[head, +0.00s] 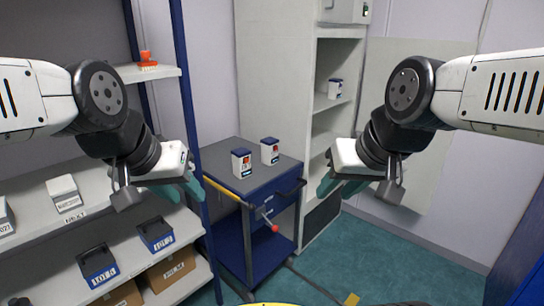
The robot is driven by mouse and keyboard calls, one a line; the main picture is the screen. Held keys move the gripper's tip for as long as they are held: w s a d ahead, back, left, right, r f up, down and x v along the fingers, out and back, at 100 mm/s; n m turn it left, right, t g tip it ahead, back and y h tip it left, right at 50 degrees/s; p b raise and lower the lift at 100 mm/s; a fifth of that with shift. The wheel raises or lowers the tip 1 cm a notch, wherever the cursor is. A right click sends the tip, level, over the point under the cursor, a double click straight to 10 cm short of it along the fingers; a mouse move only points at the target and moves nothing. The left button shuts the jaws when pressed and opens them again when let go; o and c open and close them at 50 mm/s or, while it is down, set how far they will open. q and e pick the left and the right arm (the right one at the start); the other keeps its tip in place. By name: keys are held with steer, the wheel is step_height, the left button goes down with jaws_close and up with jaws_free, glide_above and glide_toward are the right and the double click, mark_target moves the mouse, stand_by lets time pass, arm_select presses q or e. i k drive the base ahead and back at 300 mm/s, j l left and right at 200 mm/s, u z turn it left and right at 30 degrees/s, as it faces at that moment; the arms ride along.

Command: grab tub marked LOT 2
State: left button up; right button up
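Two white tubs with dark blue lids stand upright on the grey top of the blue cart (228,170). The nearer tub (241,164) is on the left, the other tub (270,152) behind it on the right. A third similar tub (335,89) stands on a cabinet shelf. Their labels are too small to read for certain. My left gripper (188,192) has teal fingers that look apart and empty, left of the cart. My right gripper (334,188) also looks open and empty, right of the cart. Neither touches a tub.
Blue bins with lot labels (97,266) (156,234) stand on the left rack's lower shelf. A white box (64,193) sits above them. A yellow bar (226,192) runs along the cart. A tall cabinet (270,75) stands behind. The green floor (385,250) at right is mostly clear.

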mark_target(270, 158)
steer(key=i+l+u, duration=0.15)
steer(key=i+u, duration=0.2)
steer(key=i+l+u, duration=0.3)
steer(key=i, duration=0.25)
steer(key=i+j+u, duration=0.1)
steer(key=i, duration=0.4)
steer(key=j, duration=0.1)
